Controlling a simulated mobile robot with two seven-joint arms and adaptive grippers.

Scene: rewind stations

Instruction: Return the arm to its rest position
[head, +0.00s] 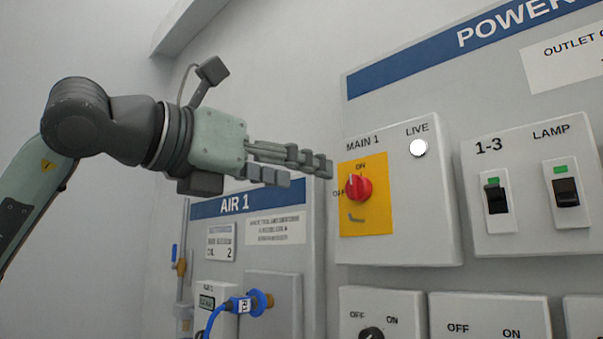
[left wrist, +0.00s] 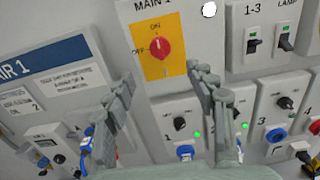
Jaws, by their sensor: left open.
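My left gripper (head: 308,172) is in the middle of the head view, its arm reaching in from the left. Its fingers are apart and empty. The fingertips are close to the red MAIN 1 knob (head: 358,187) on its yellow plate, just left of it in the picture. In the left wrist view the knob (left wrist: 160,48) shows beyond and between the open fingers (left wrist: 162,75), with clear space between. No finger is seen touching it. The knob's pointer direction is hard to read. My right gripper is not in view.
The grey MAIN 1 box (head: 425,215) carries a white LIVE lamp (head: 418,148). Breaker switches (head: 497,197) are to its right. The AIR 1 panel (head: 315,255) is below the gripper, with a blue hose coupling (head: 240,304). Bare wall is at upper left.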

